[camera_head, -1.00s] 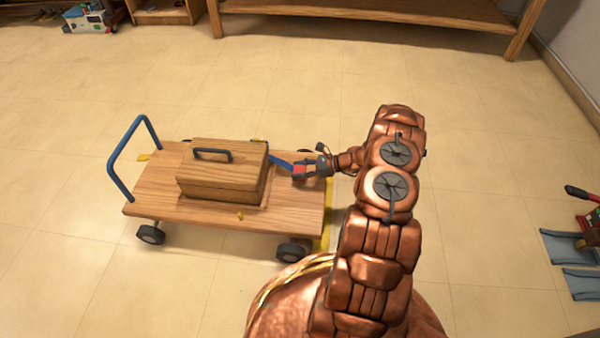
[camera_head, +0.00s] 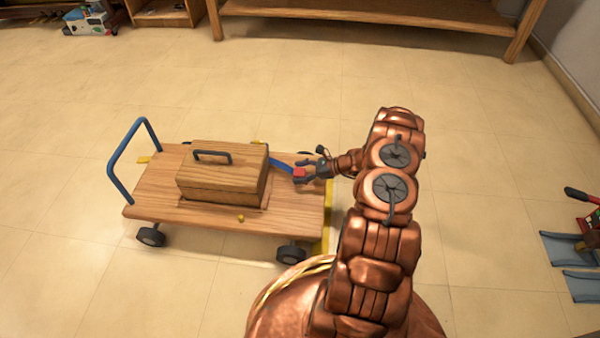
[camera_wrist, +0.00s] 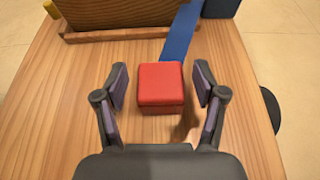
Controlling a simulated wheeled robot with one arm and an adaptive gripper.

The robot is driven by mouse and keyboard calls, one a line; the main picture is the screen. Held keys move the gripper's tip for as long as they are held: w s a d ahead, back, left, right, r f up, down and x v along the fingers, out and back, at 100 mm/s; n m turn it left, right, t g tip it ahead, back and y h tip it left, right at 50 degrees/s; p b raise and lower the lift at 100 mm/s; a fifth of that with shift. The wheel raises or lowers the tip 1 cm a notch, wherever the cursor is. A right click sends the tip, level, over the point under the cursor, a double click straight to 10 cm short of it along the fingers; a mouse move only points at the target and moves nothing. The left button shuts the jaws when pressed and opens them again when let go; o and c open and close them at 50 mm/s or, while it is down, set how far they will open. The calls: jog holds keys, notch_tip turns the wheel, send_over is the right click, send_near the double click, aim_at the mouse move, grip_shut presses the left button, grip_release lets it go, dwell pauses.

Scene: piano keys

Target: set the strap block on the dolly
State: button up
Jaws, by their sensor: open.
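The strap block is a red block (camera_wrist: 160,86) with a blue strap (camera_wrist: 181,32) running from it toward the wooden box. In the wrist view the red block rests on the wooden deck of the dolly (camera_wrist: 45,130), near the deck's right end as the head view has it. My gripper (camera_wrist: 161,84) is open, one finger on each side of the red block with a gap on both sides. In the head view the red block (camera_head: 299,173) is small and partly covered by my gripper (camera_head: 303,170). The blue strap also shows in the head view (camera_head: 284,167).
A wooden box (camera_head: 222,177) with a dark handle sits mid-deck inside a low frame. The dolly's blue push handle (camera_head: 118,160) stands at the left end. A yellow floor marking (camera_head: 328,215) lies along the right end. The tiled floor around is mostly clear.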

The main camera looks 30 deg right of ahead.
jog(key=shift+s+d+r, duration=0.2)
jog(key=shift+d+r, duration=0.05)
jog(key=shift+r, duration=0.05)
jog(key=p+v, duration=0.5)
jog(key=v, duration=0.6)
jog(key=w+a+r+n+g+y, duration=0.1)
jog(key=w+a+r+n+g, duration=0.2)
jog(key=a+r, duration=0.45)
jog(key=w+a+r+n+g+y, duration=0.1)
jog(key=a+r+n+g, duration=0.1)
jog(key=a+r+n, duration=0.4)
jog(key=s+a+r+n+g+h, duration=0.1)
jog(key=s+a+r+n+g, duration=0.2)
jog(key=a+r, duration=0.4)
jog(key=s+a+r+n+g+h, duration=0.1)
jog(key=s+a+r+n+g, duration=0.1)
jog(key=s+a+r, duration=0.35)
jog(key=s+a+r+n+g+h, duration=0.35)
jog(key=s+a+r+n, duration=0.25)
jog(key=s+a+r, duration=0.4)
jog(key=s+d+n+h, duration=0.2)
jog(key=s+n+h, duration=0.1)
jog(key=s, duration=0.5)
jog(key=s+d+n+h, duration=0.1)
jog(key=s+n+h, duration=0.2)
jog(key=s, duration=0.6)
jog(key=shift+d+r+t+h+b, duration=0.2)
jog(key=shift+d+t+h+b, duration=0.15)
jog(key=shift+d+t, duration=0.1)
